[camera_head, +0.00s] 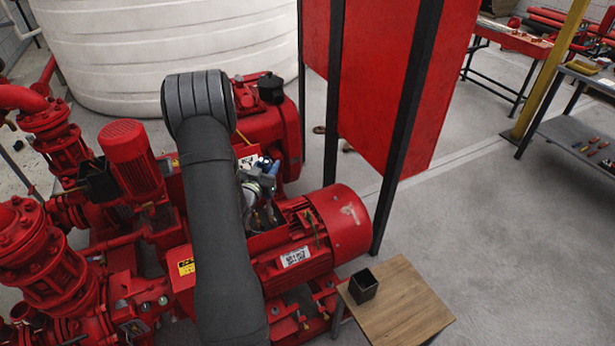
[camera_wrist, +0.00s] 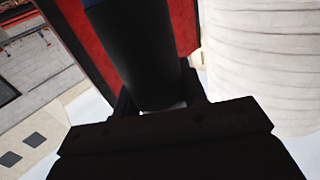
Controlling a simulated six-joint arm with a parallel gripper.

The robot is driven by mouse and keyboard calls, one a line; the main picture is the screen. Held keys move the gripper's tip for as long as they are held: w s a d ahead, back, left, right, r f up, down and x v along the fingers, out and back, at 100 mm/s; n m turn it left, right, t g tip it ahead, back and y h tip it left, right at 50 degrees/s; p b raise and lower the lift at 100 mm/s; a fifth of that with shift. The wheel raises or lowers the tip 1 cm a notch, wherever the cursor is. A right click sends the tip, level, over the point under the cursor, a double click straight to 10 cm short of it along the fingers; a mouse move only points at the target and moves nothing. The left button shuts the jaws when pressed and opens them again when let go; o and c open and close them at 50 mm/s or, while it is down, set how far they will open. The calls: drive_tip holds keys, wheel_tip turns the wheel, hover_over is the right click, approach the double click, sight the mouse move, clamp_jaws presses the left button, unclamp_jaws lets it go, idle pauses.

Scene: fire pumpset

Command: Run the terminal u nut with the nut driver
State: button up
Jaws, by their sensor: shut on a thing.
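My gripper (camera_wrist: 158,100) is shut on a thick dark handle (camera_wrist: 145,60) with a blue part at the top edge of the wrist view; I take it to be the nut driver. In the head view my gripper is mostly hidden behind my arm, over the open terminal box (camera_head: 268,222) of the red motor (camera_head: 342,222). Loose wire ends and small metal parts show in and around that box. The terminal u nut is too small to make out, and I cannot tell whether the driver's tip touches it.
A red panel (camera_head: 385,85) on black posts stands behind the motor. A small wooden table (camera_head: 405,305) with an empty-looking black box (camera_head: 363,286) stands at the front. Red pumps and pipes (camera_head: 45,250) crowd the left. A white tank (camera_head: 120,60) stands behind. Open floor lies right.

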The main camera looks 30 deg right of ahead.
drive_tip(key=w+a+n+t+y, duration=0.2)
drive_tip(key=w+a+n+y, duration=0.1)
drive_tip(key=w+a, duration=0.3)
drive_tip(key=shift+a+f+t+y, duration=0.4)
drive_tip(key=shift+a+f, duration=0.05)
drive_tip(key=shift+a, duration=0.65)
wheel_tip(320, 180, down, 8)
drive_tip(key=shift+f, duration=0.85)
idle(2.9)
